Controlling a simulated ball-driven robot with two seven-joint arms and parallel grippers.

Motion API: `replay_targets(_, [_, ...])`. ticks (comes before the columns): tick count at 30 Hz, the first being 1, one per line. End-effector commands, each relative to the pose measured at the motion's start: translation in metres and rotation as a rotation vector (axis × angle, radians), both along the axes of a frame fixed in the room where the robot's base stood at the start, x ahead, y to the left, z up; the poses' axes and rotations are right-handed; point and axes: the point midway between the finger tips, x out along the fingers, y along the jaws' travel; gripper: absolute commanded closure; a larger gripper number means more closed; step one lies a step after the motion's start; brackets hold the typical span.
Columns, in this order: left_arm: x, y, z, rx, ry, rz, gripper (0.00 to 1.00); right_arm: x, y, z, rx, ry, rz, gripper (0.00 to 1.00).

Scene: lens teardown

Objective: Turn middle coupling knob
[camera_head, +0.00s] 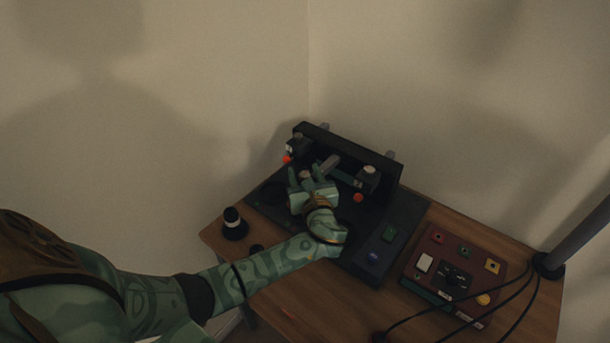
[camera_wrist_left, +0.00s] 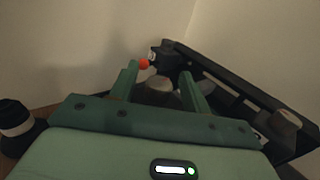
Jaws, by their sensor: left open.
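The black coupling fixture (camera_head: 345,150) stands on a dark base plate (camera_head: 408,212) on the table, with a raised bar along its back. A pale rounded knob (camera_wrist_left: 160,86) shows between the fingers of my left gripper (camera_wrist_left: 158,76) in the left wrist view, partly hidden by them. It appears to be the middle knob; I cannot tell whether the fingers touch it. In the head view my left gripper (camera_head: 309,174) is open over the middle of the fixture and hides part of it. My right gripper is not in view.
Orange-red balls sit at the fixture's left (camera_head: 287,159) and right (camera_head: 358,197). A black-and-white cylinder (camera_head: 233,222) stands at the table's left. A dark red control box (camera_head: 462,252) with several buttons and black cables lies at the right. Walls close off the back.

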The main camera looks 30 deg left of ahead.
Motion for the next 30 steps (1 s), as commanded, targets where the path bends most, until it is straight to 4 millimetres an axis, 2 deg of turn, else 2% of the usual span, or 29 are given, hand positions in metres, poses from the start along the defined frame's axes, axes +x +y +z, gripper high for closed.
replay_targets(6, [0.0, 0.0, 0.0, 0.0, 0.0, 0.0, 0.53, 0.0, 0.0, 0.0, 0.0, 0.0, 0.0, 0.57])
replay_targets(11, [0.0, 0.0, 0.0, 0.0, 0.0, 0.0, 0.96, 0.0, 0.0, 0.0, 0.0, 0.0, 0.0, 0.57])
replay_targets(14, [0.0, 0.0, 0.0, 0.0, 0.0, -0.002, 0.96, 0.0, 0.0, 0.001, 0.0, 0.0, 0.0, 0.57])
replay_targets(20, [-0.001, 0.001, 0.005, 0.004, -0.001, -0.113, 0.96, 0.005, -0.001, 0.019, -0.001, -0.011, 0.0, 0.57])
replay_targets(29, [0.0, 0.0, 0.0, 0.001, -0.001, -0.133, 0.96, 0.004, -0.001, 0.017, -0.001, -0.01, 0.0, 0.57])
replay_targets(30, [0.0, 0.0, 0.0, 0.001, -0.001, -0.133, 0.62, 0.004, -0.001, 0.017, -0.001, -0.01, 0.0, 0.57])
